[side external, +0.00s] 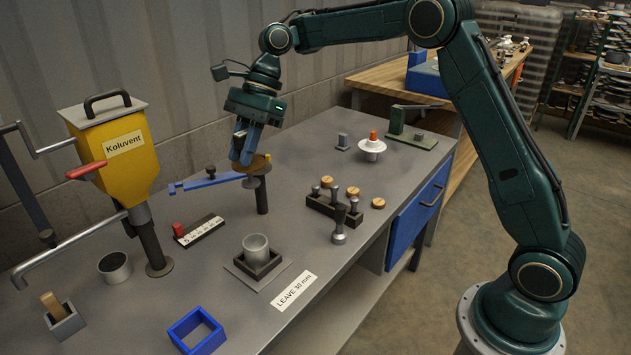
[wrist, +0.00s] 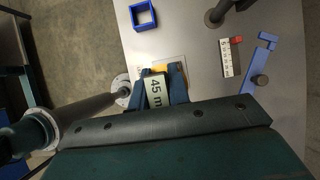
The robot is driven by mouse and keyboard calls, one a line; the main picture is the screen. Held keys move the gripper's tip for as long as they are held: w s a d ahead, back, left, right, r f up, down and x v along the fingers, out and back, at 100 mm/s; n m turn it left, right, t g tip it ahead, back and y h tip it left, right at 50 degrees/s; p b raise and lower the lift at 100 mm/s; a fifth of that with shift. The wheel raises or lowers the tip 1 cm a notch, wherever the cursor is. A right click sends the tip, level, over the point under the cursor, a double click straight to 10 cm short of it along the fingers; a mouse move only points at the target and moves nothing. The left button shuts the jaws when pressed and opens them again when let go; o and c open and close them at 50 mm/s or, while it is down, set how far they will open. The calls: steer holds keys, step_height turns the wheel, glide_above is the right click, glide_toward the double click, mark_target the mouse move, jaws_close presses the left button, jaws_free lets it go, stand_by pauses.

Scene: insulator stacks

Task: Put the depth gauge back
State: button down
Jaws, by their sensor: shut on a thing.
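My gripper (side external: 245,157) has blue fingers and points down over the middle of the bench. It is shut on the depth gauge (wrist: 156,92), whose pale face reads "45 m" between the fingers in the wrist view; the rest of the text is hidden. In the side view the fingers hide most of the gauge. A tan round piece (side external: 262,164) shows beside the fingertips, just above a dark post (side external: 262,198). I cannot tell whether it touches the gauge. A scale block (side external: 203,231) with a red knob lies left of the post; it also shows in the wrist view (wrist: 227,58).
A blue bar (side external: 207,183) extends left from near the post. A grey cup (side external: 256,246) stands in front, with a "LEAVE 30 mm" card (side external: 294,290) and a blue square frame (side external: 196,331). A yellow hopper (side external: 125,160) stands left. A dark rack (side external: 333,208) stands right.

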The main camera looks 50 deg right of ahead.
steer(key=s+d+f, duration=0.2)
steer(key=s+d, duration=0.7)
steer(key=shift+s+d+f, duration=0.15)
steer(key=shift+s+f, duration=0.1)
steer(key=shift+f, duration=0.15)
steer(key=shift+f, duration=0.15)
step_height(320, 180, down, 20)
steer(key=shift+r, duration=0.15)
stand_by(0.6)
steer(key=c, duration=1.3)
jaws_free()
